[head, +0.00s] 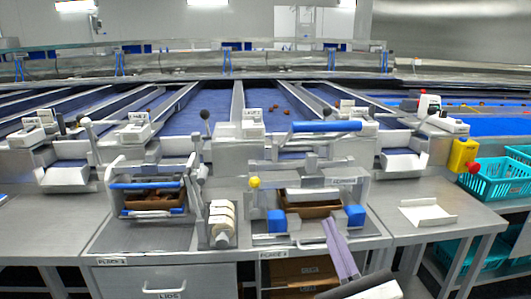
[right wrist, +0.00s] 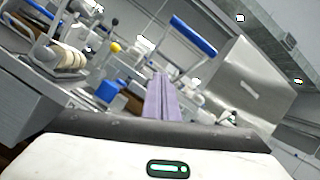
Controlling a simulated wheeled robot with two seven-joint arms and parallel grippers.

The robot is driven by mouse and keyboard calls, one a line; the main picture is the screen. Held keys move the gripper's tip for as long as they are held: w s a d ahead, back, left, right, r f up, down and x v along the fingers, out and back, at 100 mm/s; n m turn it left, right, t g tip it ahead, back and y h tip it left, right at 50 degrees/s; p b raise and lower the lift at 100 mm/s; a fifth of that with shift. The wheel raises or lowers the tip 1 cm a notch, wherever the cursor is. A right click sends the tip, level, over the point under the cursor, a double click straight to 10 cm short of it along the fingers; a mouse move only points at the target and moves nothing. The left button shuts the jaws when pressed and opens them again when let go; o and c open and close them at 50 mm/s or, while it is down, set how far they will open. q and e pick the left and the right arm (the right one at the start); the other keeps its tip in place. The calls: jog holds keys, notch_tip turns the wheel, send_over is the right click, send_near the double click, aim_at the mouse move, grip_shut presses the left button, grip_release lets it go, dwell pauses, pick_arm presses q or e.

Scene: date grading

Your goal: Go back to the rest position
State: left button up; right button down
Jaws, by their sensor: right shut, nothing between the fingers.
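My right gripper (head: 329,222) reaches up from the lower right in the head view, over the front edge of the steel bench. Its long purple fingers are together with nothing between them. In the right wrist view the fingers (right wrist: 160,78) also lie side by side, pointing up. The fingertips appear just in front of the right bench station (head: 310,239), which has blue blocks and a brown box (head: 313,211). I cannot tell the exact gap between them. My left gripper is in neither view.
The left station (head: 110,215) has a blue bar and a box of brown contents. A cream roller unit (head: 221,223) stands between the stations. Blue conveyor lanes (head: 181,110) run behind. A yellow box with a red button (head: 463,156) and teal crates (head: 490,184) are at right.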

jog(key=s+a+f+n+g, duration=0.1)
jog(key=s+f+n+g, duration=0.25)
jog(key=f+n, duration=0.35)
jog(key=s+a+f+n+g+y, duration=0.1)
jog(key=s+f+n+g, duration=0.1)
jog(key=s+f+n, duration=0.5)
jog(key=a+f+n+g, duration=0.1)
jog(key=f+n+g, duration=0.3)
jog(key=f, duration=0.7)
jog(key=s+d+f+n+g+h, duration=0.1)
jog(key=s+f+n+g, duration=0.1)
jog(key=s+f+n, duration=0.4)
jog(key=s+d+f+n+g, duration=0.2)
jog(key=s+f+n, duration=0.4)
jog(key=s+f, duration=0.1)
jog(key=shift+s+d+f+h, duration=0.25)
jog(key=shift+s+h, duration=0.15)
jog(key=shift+s, duration=0.25)
